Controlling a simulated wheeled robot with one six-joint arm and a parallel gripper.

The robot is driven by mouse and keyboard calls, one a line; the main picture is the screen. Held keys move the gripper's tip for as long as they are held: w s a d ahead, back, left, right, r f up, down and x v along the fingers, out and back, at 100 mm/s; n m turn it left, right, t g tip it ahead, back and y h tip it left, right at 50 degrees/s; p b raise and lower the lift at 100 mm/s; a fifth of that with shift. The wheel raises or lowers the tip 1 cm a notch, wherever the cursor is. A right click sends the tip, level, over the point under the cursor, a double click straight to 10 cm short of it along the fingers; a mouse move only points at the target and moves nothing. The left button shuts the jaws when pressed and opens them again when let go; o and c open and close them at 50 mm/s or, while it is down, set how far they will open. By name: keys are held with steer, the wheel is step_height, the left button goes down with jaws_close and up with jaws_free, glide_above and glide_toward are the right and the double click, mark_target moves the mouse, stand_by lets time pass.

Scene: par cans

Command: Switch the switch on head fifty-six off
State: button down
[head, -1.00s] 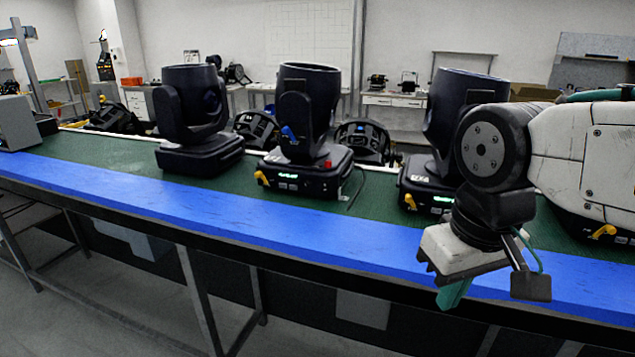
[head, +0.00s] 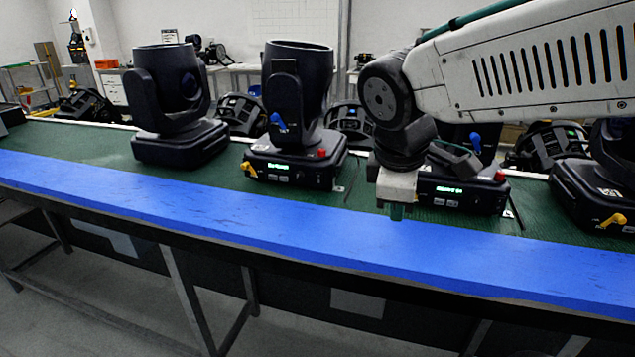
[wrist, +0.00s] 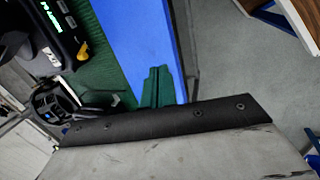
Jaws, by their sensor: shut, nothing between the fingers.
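Several dark moving heads stand in a row on the table. One head (head: 295,110) left of my arm has a lit green display, a red part (head: 322,153) and a yellow lever (head: 249,169). Another head (head: 460,195), also with a lit display and a red part (head: 500,176), is largely hidden behind my arm. I cannot read which head is number fifty-six, and no switch is clearly identifiable. The fingers (wrist: 158,86) also show in the wrist view, near a head's yellow lever (wrist: 83,51).
A blue strip (head: 200,200) runs along the table's front edge, with green surface (head: 85,140) behind it. Another head (head: 180,145) stands at left and one (head: 590,185) at far right. The strip in front of the heads is mostly clear.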

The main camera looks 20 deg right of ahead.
mark_target(319, 178)
steer(key=w+a+n+t, duration=0.1)
steer(key=w+a+n, duration=0.2)
steer(key=w+n, duration=0.3)
steer(key=w+a+n+t+h, duration=0.1)
steer(key=w+a+n, duration=0.2)
steer(key=w+n, duration=0.3)
steer(key=w+a+f+n+t, duration=0.1)
steer(key=w+a+n, duration=0.2)
steer(key=w+n, duration=0.3)
steer(key=shift+w+a+n+t+h, duration=0.3)
steer(key=shift+w+a, duration=0.05)
steer(key=shift+w, duration=0.25)
steer(key=shift+f, duration=0.15)
steer(key=x, duration=1)
steer(key=shift+d+f, duration=0.15)
steer(key=shift+w+d, duration=0.7)
steer(key=shift+w, duration=0.35)
steer(key=shift+w+d+f, duration=0.1)
steer(key=shift+w+d, duration=0.25)
steer(key=shift+w, duration=0.2)
